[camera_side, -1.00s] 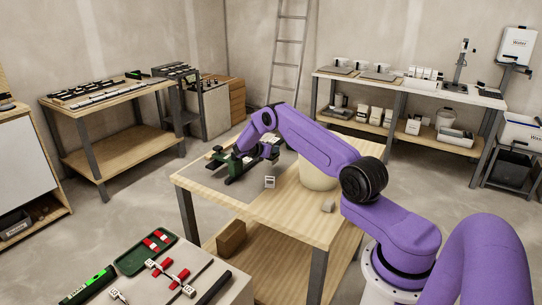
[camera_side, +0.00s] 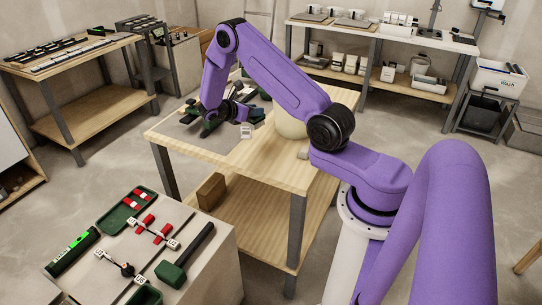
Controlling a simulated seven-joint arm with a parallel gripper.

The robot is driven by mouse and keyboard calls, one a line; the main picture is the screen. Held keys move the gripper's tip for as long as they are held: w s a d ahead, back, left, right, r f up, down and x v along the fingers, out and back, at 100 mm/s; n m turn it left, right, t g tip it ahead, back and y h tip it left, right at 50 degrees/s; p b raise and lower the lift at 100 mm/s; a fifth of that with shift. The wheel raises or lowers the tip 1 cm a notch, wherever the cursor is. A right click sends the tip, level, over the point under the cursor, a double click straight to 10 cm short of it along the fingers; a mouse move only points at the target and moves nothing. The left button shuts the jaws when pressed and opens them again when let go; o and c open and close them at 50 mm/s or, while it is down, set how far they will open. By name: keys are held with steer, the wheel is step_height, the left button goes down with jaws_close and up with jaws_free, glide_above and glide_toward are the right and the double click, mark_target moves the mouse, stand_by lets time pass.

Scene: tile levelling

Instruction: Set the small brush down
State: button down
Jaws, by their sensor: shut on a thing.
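My gripper (camera_side: 236,117) points down over the far left part of the wooden workbench (camera_side: 262,165), low above a grey tile area (camera_side: 188,128). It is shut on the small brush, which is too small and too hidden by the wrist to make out. A dark green tool (camera_side: 208,128) lies on the grey area beside and partly behind my gripper. A small white block with a dark mark (camera_side: 246,132) stands just to the right and nearer. Whether the brush touches the surface cannot be told.
A cream bucket (camera_side: 291,126) stands on the bench behind my forearm. A small grey block (camera_side: 303,153) is near the right edge. In front, a separate stand (camera_side: 205,270) holds a green tray (camera_side: 124,213), a level (camera_side: 73,252), red-and-white clips and a mallet (camera_side: 186,255). The bench's near middle is clear.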

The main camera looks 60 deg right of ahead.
steer(key=s+a+r+m+g, duration=0.1)
steer(key=s+a, duration=0.4)
steer(key=s, duration=0.3)
steer(key=shift+y, duration=0.3)
steer(key=shift+s+a+f, duration=0.15)
steer(key=shift+f, duration=1.75)
steer(key=shift+s+a+f, duration=0.15)
steer(key=shift+f, duration=1.75)
steer(key=shift+f, duration=0.15)
steer(key=c, duration=0.9)
jaws_free()
